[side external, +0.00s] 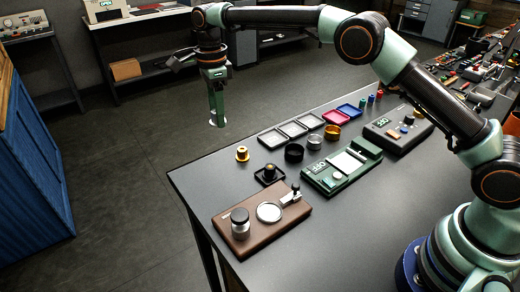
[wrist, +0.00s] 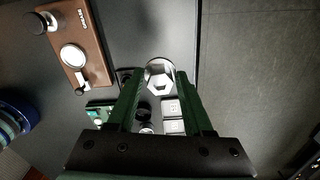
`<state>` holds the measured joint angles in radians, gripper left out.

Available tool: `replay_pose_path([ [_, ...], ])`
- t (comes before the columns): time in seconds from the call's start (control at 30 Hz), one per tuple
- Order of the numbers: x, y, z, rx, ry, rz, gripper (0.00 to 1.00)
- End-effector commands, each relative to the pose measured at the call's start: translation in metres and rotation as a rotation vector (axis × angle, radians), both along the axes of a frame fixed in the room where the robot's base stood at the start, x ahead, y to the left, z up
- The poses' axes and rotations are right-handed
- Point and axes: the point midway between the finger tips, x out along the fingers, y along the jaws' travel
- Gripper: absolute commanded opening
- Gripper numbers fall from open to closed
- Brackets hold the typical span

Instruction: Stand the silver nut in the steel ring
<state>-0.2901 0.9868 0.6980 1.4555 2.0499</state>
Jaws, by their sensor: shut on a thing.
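The silver nut (wrist: 160,68) is a bright hexagonal piece between the fingertips of my gripper (wrist: 158,84) in the wrist view. My gripper (side external: 216,110) is shut on it and hangs in the air past the table's far left edge in the side view. Only a small pale bit of the nut (side external: 213,123) shows below the fingertips there. The steel ring (side external: 314,142) stands on the table between a black ring (side external: 294,153) and a brass ring (side external: 332,132), to the right of and apart from my gripper. I cannot tell whether the ring is empty.
Shallow trays (side external: 272,138) lie behind the rings. A brass knob (side external: 242,154), a black tray with a dark knob (side external: 269,173), a brown unit (side external: 262,219) and a green scale (side external: 340,170) stand around them.

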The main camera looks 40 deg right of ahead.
Motion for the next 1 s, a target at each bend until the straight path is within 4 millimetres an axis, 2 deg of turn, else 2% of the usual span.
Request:
replay_pose_path([
  [0.07, 0.001, 0.000, 0.017, 0.001, -0.004, 0.000, 0.00],
  [0.2, 0.001, 0.000, 0.031, 0.000, -0.001, 0.000, 0.00],
  [0.4, -0.003, 0.002, 0.039, -0.001, 0.001, 0.001, 0.00],
  [0.67, -0.023, 0.013, 0.022, -0.001, 0.004, 0.002, 0.00],
  [1.0, -0.072, 0.021, -0.011, 0.000, 0.000, 0.002, 0.00],
])
